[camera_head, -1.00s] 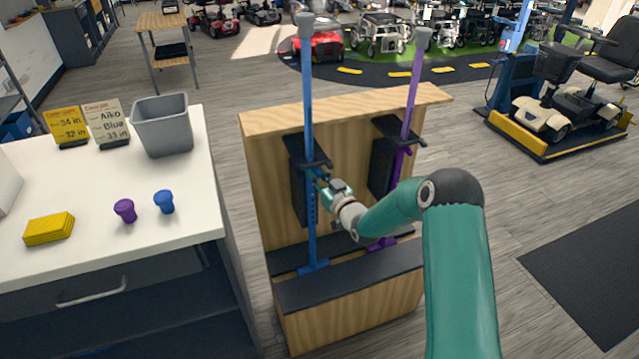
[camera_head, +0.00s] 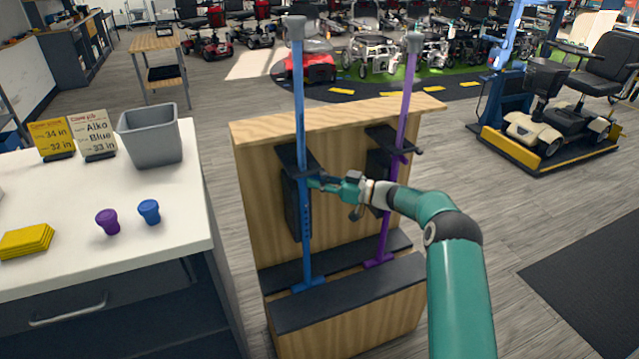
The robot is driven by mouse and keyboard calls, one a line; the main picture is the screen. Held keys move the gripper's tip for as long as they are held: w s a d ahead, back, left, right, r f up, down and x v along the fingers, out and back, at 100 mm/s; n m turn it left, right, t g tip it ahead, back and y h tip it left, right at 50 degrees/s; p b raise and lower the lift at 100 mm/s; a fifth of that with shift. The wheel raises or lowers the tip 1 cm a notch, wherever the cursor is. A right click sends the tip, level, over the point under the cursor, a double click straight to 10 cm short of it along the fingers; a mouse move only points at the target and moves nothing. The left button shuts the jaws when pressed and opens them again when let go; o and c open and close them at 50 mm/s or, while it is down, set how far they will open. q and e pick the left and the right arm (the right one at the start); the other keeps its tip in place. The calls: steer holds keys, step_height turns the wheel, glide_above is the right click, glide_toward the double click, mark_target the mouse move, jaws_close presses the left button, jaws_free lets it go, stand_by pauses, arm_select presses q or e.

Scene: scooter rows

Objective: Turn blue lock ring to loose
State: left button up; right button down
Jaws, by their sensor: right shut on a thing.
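The blue cane (camera_head: 299,110) stands upright in the wooden stand, its shaft passing a dark holder. The blue lock ring (camera_head: 305,183) is around its shaft just below the dark holder arm, mostly hidden by my fingers. My right gripper (camera_head: 314,184) comes in from the right and is shut on the ring. The ring's markings are too small to read. A purple cane (camera_head: 402,105) stands upright to the right, behind my right wrist. My left gripper is not in view.
The wooden stand (camera_head: 262,190) has dark shelves at its foot. On the white table (camera_head: 60,190) at left are a grey bin (camera_head: 150,138), two sign cards, a purple cup (camera_head: 108,222), a blue cup (camera_head: 149,212) and a yellow stack (camera_head: 27,241). Open floor lies at right.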

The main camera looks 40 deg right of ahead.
stand_by(0.7)
steer(key=c, duration=1.1)
jaws_free()
steer(key=shift+c, duration=0.2)
steer(key=v, duration=1.2)
steer(key=shift+w+d, duration=0.15)
steer(key=shift+d, duration=0.1)
